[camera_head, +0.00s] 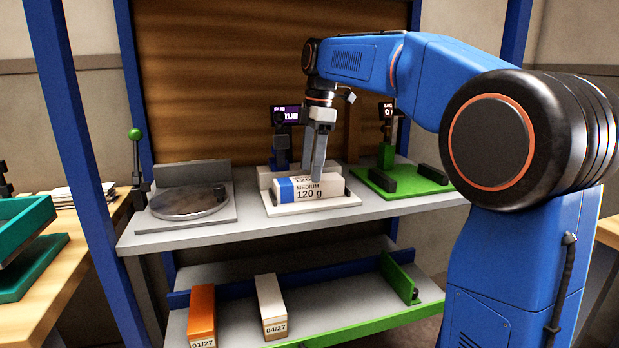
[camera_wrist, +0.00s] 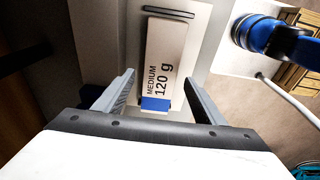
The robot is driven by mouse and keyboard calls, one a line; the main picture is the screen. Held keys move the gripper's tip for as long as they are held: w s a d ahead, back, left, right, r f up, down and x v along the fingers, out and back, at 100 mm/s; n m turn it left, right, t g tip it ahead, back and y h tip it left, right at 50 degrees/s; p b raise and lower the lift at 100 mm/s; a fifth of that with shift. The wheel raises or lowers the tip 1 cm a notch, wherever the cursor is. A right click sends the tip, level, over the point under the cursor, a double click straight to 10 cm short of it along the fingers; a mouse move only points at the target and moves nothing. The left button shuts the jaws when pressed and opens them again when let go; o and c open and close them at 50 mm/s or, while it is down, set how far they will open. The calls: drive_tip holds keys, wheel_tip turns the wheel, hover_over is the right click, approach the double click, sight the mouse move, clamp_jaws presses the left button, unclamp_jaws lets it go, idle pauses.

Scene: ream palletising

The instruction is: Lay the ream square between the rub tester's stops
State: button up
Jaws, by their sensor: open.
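The ream (camera_head: 310,188) is a white pack with a blue end, marked MEDIUM 120 g. It lies flat on the pale base of the rub tester (camera_head: 338,203), in the middle of the upper shelf. A low grey block of the tester stands behind it. My gripper (camera_head: 317,178) is upright over the ream, fingers pointing down. In the wrist view the ream (camera_wrist: 165,60) lies roughly in line with the gap between the spread, empty-looking fingers (camera_wrist: 158,80), its blue end nearest me. I cannot tell whether the ream touches the stops.
A round-plate device (camera_head: 188,202) with a green-knobbed lever stands left. A green fixture with black blocks (camera_head: 408,180) stands right. The lower shelf (camera_head: 235,325) holds an orange box (camera_head: 202,315) and a white box (camera_head: 270,305). A dark post with a RUB sign (camera_head: 288,115) rises behind the ream.

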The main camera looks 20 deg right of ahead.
wheel_tip(320, 180, up, 8)
drive_tip(key=shift+d+f, duration=0.15)
drive_tip(key=shift+d, duration=0.3)
drive_tip(key=s+d+f+m+t, duration=0.2)
drive_tip(key=s+f+m, duration=0.7)
drive_tip(key=s+f, duration=0.7)
drive_tip(key=s+d+f+m+t+h, duration=0.1)
drive_tip(key=s+d+f+m+t, duration=0.1)
drive_tip(key=s+f+m, duration=0.7)
drive_tip(key=s+d+f, duration=0.1)
drive_tip(key=s+f, duration=0.5)
drive_tip(key=s, duration=0.2)
drive_tip(key=shift+s+d+f+t, duration=0.25)
drive_tip(key=shift+d+f+t, duration=0.05)
drive_tip(key=shift+f+t, duration=0.1)
